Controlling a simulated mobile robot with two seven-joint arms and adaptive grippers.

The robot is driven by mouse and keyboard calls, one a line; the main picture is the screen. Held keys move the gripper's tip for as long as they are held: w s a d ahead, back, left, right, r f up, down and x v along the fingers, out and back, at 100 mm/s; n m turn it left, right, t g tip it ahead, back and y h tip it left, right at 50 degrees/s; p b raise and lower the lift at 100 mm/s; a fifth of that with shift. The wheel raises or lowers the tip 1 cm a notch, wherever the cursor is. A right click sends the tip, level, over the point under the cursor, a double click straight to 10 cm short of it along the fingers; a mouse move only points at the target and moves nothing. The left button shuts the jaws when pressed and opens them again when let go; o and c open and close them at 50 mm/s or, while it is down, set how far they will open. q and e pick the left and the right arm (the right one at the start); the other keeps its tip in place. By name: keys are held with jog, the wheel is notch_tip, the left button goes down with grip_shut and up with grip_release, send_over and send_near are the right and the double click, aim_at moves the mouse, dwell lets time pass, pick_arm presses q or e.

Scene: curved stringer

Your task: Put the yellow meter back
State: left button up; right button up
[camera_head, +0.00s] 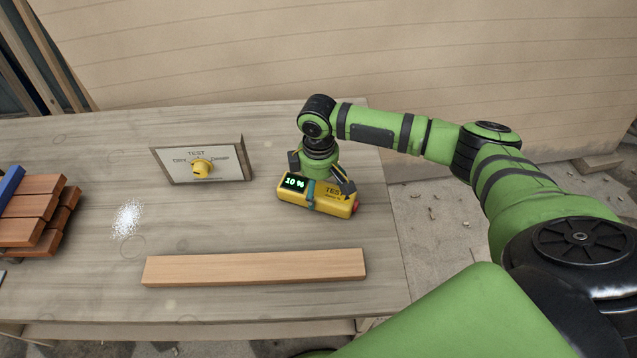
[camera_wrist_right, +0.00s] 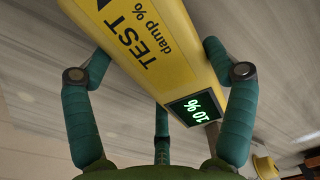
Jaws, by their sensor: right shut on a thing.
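The yellow meter (camera_head: 330,201) is at the right part of the table, with a dark screen reading 10 % and the word TEST on it. My right gripper (camera_head: 318,190) is above the meter and shut on it. In the right wrist view the meter (camera_wrist_right: 150,45) lies between the green fingers of my right gripper (camera_wrist_right: 155,75). I cannot tell whether the meter touches the table. My left gripper is not in view.
A TEST board (camera_head: 225,172) with a yellow knob (camera_head: 202,169) stands behind and left of the meter. A wooden plank (camera_head: 255,267) lies in front. A pile of white grains (camera_head: 127,218) and stacked reddish boards (camera_head: 30,220) are at the left. The table (camera_head: 90,150) is bare between them.

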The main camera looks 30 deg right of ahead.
aim_at(318, 185)
jog(key=shift+f, duration=0.1)
jog(key=o, duration=1.4)
notch_tip(318, 185, up, 12)
jog(key=shift+r+b, duration=0.2)
jog(key=shift+b, duration=0.6)
jog(key=shift+f, duration=0.1)
